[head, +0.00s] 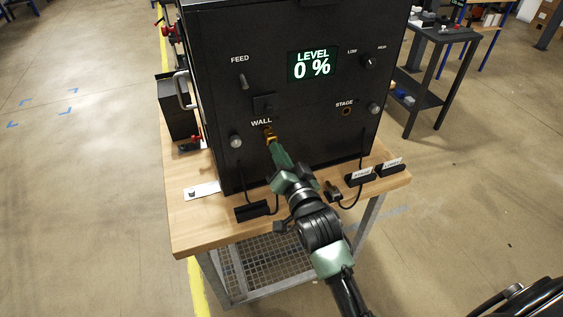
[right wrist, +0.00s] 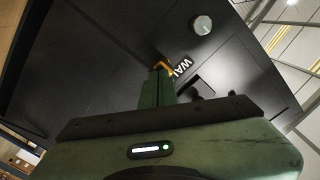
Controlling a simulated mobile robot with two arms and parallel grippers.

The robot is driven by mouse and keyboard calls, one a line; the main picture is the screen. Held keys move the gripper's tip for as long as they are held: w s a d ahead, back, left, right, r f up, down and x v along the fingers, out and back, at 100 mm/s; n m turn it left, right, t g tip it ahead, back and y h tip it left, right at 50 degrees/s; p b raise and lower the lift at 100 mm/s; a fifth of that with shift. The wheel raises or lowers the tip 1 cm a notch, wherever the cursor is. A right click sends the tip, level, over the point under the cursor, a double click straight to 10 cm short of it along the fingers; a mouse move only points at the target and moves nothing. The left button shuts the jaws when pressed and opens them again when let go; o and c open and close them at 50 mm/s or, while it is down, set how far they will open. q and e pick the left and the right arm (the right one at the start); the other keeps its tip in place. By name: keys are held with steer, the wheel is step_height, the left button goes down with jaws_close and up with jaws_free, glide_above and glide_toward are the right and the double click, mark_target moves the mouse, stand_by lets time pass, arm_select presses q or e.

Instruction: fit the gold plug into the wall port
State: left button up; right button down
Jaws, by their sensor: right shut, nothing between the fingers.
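The gold plug (head: 268,134) shows at the wall port, just under the "WALL" label on the black cabinet's front (head: 300,150). It also shows as a small gold piece in the right wrist view (right wrist: 163,66), just past my fingertips. The port opening is hidden behind it, and I cannot tell how deep the plug sits. My right gripper (head: 274,146) points up at the plug from below right. Its green fingers (right wrist: 157,80) are shut with nothing between them, and their tips are close to the plug; I cannot tell whether they touch it. My left gripper is out of view.
The cabinet stands on a wooden-topped cart (head: 190,235). The "STAGE" port (head: 346,111) is to the right. A display (head: 312,65) reads "LEVEL 0 %". A cabled black connector (head: 333,190), labelled holders (head: 360,178) and a black block (head: 252,210) lie along the front edge.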

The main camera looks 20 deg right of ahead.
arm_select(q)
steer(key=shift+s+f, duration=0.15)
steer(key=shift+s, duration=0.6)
arm_select(e)
steer(key=shift+w, duration=0.3)
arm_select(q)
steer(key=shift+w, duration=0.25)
arm_select(e)
steer(key=shift+w, duration=0.15)
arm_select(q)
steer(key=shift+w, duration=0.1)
arm_select(e)
steer(key=shift+w, duration=0.45)
steer(key=shift+s+r, duration=0.1)
